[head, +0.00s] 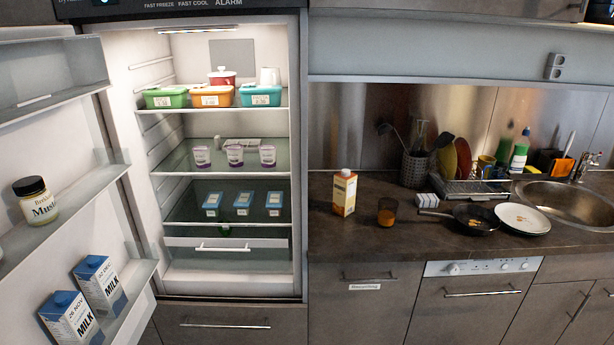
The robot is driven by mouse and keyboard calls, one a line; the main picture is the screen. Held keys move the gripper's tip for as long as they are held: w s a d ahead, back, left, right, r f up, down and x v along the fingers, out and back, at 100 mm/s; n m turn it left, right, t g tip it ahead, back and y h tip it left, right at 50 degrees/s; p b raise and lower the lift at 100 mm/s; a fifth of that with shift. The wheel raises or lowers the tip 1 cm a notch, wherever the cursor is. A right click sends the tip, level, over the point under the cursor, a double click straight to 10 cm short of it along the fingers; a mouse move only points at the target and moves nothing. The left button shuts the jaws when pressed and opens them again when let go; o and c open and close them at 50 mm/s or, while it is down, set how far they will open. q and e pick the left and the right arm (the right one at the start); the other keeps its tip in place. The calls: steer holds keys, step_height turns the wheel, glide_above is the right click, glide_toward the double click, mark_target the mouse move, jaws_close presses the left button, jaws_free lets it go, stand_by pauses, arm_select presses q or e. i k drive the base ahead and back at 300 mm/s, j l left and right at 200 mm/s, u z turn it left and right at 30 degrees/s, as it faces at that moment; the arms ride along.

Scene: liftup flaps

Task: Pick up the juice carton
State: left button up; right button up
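The juice carton (344,193) stands upright on the dark countertop (330,229), near its left end beside the open fridge. It is cream and orange with a white cap. A glass of orange-brown drink (387,211) stands just to its right, apart from it. Neither of my grippers shows in the head view.
The fridge (226,277) stands open at left, its door (75,190) holding a mustard jar (35,200) and milk cartons (72,318). A pan (474,218), a plate (522,218), a dish rack (462,188) and a sink (570,203) lie right of the glass.

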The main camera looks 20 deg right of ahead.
mark_target(344, 192)
steer(key=i+l+z, duration=0.15)
steer(key=l, duration=0.35)
steer(key=i+l+z, duration=0.1)
steer(key=i+l, duration=0.3)
steer(key=i+l+z, duration=0.15)
steer(key=i+l, duration=0.15)
steer(key=l, duration=0.15)
